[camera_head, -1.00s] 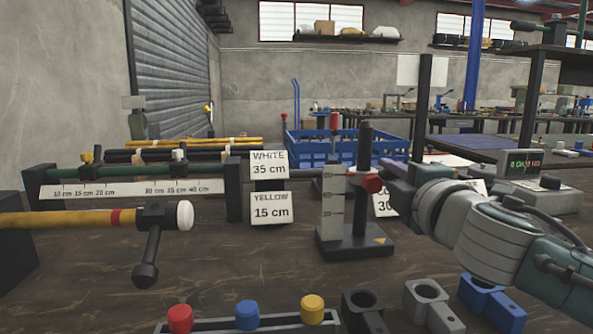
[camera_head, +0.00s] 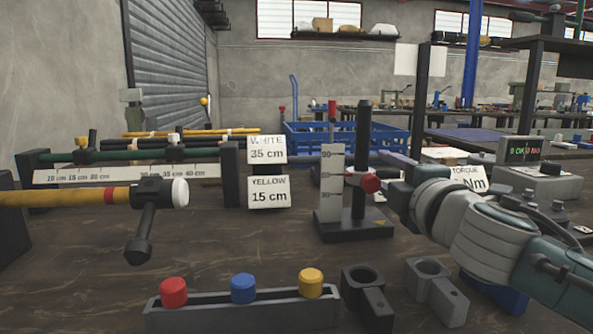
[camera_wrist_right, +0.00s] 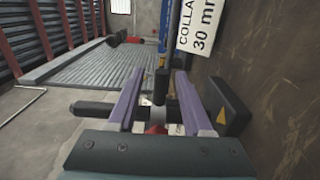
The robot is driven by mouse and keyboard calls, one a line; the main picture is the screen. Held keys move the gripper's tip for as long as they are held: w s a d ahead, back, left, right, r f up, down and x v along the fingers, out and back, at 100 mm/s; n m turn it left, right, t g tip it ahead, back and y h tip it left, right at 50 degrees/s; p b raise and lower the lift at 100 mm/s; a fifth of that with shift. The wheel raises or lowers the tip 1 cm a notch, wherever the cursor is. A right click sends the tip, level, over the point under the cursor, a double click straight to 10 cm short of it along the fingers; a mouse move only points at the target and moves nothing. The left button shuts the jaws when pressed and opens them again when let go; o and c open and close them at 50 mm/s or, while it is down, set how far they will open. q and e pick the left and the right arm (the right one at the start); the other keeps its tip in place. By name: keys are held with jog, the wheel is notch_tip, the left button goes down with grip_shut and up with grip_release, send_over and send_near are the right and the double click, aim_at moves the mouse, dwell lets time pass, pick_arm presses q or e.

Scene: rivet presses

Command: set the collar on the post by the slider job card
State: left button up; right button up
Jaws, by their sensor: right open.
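The black post (camera_head: 361,135) stands upright on a dark base (camera_head: 350,232) beside a grey scale plate (camera_head: 330,205). Its collar, with a red knob (camera_head: 371,183), sits partway down the post, between the plate's upper and lower marks; the exact reading is unclear. My right gripper (camera_wrist_right: 158,85) is open, its purple fingers on either side of the red knob (camera_wrist_right: 155,129); contact is unclear. Cards reading WHITE 35 cm (camera_head: 267,151) and YELLOW 15 cm (camera_head: 269,192) stand left of the post. A card reading COLLAR 30 mm (camera_wrist_right: 197,28) shows in the right wrist view. My left gripper is out of view.
A tray (camera_head: 215,314) with red, blue and yellow caps lies in front. Grey and dark clamp blocks (camera_head: 431,285) lie at front right. A yellow bar with a black head (camera_head: 151,208) juts in from the left. A torque card (camera_head: 469,179) stands behind my right arm.

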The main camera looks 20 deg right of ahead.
jog(key=p+v, duration=0.1)
jog(key=v, duration=0.9)
